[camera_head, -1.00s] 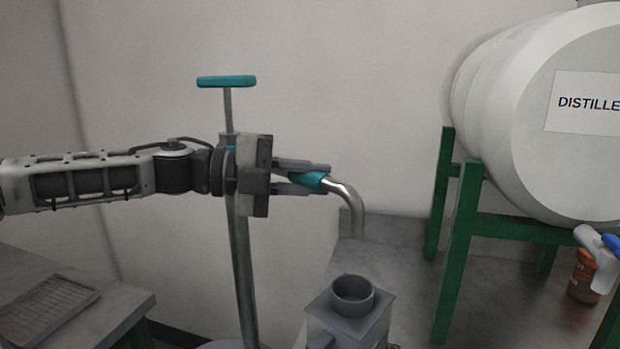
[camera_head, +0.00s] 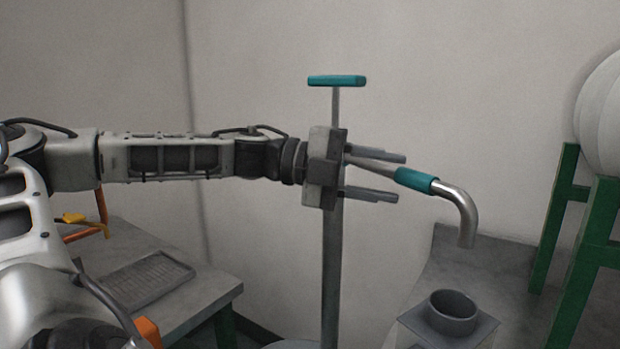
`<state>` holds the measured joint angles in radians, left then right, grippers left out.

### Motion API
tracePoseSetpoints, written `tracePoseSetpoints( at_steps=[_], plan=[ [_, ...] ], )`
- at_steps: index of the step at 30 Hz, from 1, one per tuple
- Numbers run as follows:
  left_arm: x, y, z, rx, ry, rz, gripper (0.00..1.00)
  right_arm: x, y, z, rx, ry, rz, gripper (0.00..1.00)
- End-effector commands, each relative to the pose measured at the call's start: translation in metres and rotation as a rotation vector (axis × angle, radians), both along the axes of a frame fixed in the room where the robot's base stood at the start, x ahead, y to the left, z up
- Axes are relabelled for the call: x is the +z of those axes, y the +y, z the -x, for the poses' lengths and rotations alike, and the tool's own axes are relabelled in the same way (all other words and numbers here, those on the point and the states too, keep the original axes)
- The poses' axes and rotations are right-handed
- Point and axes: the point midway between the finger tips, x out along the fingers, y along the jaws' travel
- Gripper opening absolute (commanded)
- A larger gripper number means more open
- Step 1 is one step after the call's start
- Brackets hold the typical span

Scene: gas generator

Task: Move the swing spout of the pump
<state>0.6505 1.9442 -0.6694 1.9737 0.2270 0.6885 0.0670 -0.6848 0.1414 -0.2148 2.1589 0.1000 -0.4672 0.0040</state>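The pump is a grey upright pipe (camera_head: 331,270) with a teal T-handle (camera_head: 337,81) on top. Its swing spout (camera_head: 457,200) is a metal tube with a teal sleeve (camera_head: 416,181), pointing right and bending down at its end. My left gripper (camera_head: 400,177) is open in front of the pump pipe. The gripper body hides where the spout joins the pipe. My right gripper is not in view.
A grey box with a round open collar (camera_head: 454,312) stands below the spout's end. A metal counter (camera_head: 490,268) and a green stand (camera_head: 556,215) with a white tank (camera_head: 603,110) are at right. A grey table (camera_head: 200,300) with a ribbed tray (camera_head: 150,280) is at lower left.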

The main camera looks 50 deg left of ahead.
Motion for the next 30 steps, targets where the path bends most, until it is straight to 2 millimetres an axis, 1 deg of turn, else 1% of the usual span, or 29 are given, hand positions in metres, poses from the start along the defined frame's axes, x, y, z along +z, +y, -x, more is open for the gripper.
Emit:
tracePoseSetpoints(
  at_steps=[1, 6, 12, 18, 30],
  plan=[
    [-0.001, 0.011, 0.009, 0.007, -0.006, -0.004, 0.4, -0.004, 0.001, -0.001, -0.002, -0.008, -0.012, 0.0],
    [0.004, 0.042, 0.036, 0.006, -0.004, -0.001, 0.4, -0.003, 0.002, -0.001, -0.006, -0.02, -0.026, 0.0],
    [0.009, 0.07, 0.061, 0.003, -0.002, -0.001, 0.4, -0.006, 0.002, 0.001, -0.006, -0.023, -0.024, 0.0],
    [0.012, 0.082, 0.072, -0.001, -0.001, 0.001, 0.4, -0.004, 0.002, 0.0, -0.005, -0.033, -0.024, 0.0],
    [0.012, 0.083, 0.074, -0.003, 0.001, 0.001, 0.4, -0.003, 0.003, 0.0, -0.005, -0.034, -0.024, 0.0]
  ],
)
